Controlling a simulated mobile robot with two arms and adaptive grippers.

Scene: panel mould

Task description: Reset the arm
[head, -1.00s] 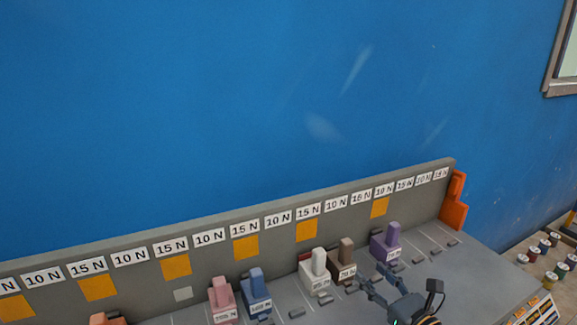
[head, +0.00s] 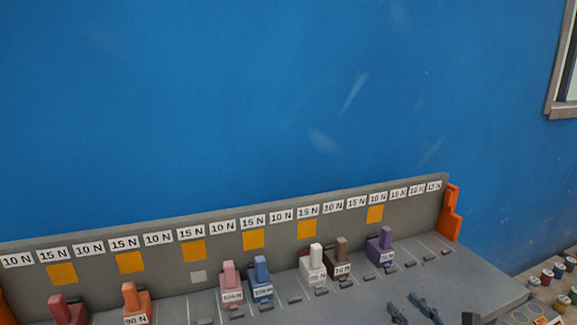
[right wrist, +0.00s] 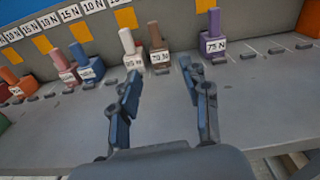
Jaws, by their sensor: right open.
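My right gripper (head: 412,308) is at the bottom right of the head view, over the grey panel top. In the right wrist view the same gripper (right wrist: 163,85) is open, with nothing between its fingers. Its fingers point toward the row of coloured blocks and stay apart from them. A purple block (head: 380,250) stands beyond it, and also shows right of the fingers in the right wrist view (right wrist: 213,45). A brown block (head: 340,268) and a white block (head: 314,268) stand to its left. My left gripper is not in view.
The grey panel (head: 462,285) has a back strip with "10 N" and "15 N" labels and orange squares. Blue (head: 262,285), pink (head: 230,290), orange (head: 135,305) and red (head: 66,312) blocks stand further left. Spools (head: 547,277) sit at the far right.

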